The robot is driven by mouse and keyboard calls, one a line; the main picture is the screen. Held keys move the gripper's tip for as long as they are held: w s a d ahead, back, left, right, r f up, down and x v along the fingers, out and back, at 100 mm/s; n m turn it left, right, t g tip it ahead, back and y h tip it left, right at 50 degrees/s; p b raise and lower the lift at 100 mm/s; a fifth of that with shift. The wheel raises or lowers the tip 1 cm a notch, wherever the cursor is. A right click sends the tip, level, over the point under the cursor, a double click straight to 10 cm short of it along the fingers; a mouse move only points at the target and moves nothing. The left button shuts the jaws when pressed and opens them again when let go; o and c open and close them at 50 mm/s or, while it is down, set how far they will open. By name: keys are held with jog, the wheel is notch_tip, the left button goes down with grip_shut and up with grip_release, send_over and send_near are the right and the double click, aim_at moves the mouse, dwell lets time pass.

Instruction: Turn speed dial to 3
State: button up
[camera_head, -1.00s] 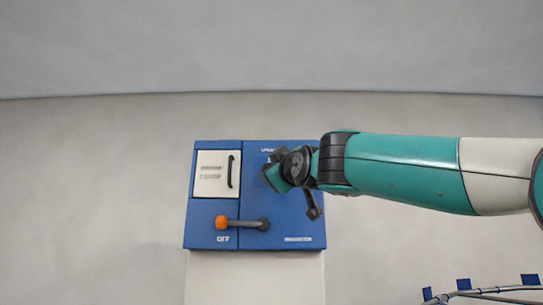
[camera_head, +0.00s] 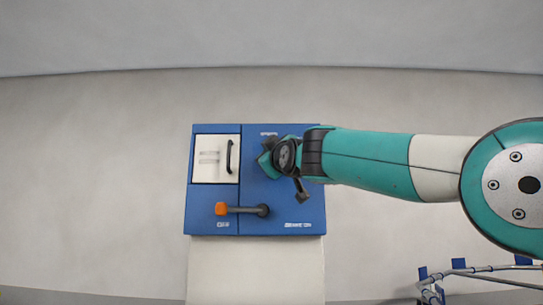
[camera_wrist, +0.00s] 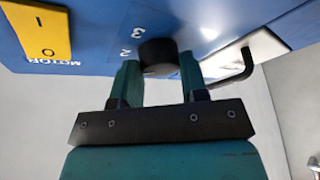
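The speed dial (camera_wrist: 158,57) is a round black knob on a blue control panel (camera_head: 212,222). In the wrist view the printed numbers 3 and 2 show beside it; no pointer mark on the knob can be made out. My gripper (camera_wrist: 160,76) is at the dial, with one teal finger on each side, and the fingers appear to touch its sides. In the head view my gripper (camera_head: 268,160) is against the panel's upper right part and my wrist hides the dial.
A yellow motor switch plate (camera_wrist: 40,32) marked I and O is near the dial. A white door (camera_head: 209,160) with a black handle is on the panel's upper left. An orange-tipped lever (camera_head: 222,208) sits below. A rail with blue parts (camera_head: 460,264) stands at the lower right.

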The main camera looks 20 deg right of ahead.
jog(key=shift+f+b, duration=0.1)
jog(key=shift+b, duration=0.2)
jog(key=shift+w+a+m+h+b, duration=0.15)
jog(key=shift+m+h+b, duration=0.4)
jog(key=shift+m+h, duration=1.75)
jog(key=shift+s+a+m+h+b, duration=0.1)
jog(key=shift+m+h+b, duration=0.65)
jog(key=shift+m, duration=2.8)
jog(key=shift+w+a+m+h+b, duration=0.15)
jog(key=shift+m+h+b, duration=0.15)
jog(key=shift+m+h, duration=2.1)
jog(key=shift+s+m+y, duration=0.1)
jog(key=shift+m+y, duration=0.25)
jog(key=shift+m, duration=0.5)
jog(key=o, duration=0.9)
jog(key=shift+s+f, duration=0.1)
